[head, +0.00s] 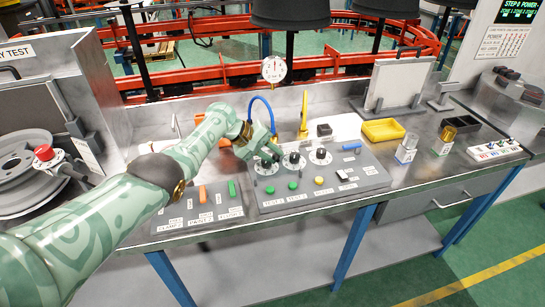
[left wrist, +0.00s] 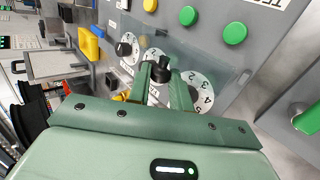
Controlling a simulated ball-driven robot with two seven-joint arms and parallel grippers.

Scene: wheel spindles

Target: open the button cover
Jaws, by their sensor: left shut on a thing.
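The grey control panel (head: 325,190) carries a row of dials with black knobs, with green and yellow buttons in front. A clear cover (left wrist: 205,55) shows as a faint see-through sheet over the dials in the left wrist view; I can hardly make it out in the head view. My left gripper (head: 272,152) is low over the back left of the panel, by the left dial. In the left wrist view its fingers (left wrist: 166,76) are shut at the cover's dial side, with a black knob showing behind them; the exact contact is hidden. My right gripper is out of view.
A round gauge (head: 274,69) and a yellow upright part (head: 304,112) stand behind the panel. A yellow tray (head: 383,130) and small jars (head: 407,148) are to the right. A smaller panel (head: 200,207) with orange and green parts lies to the left.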

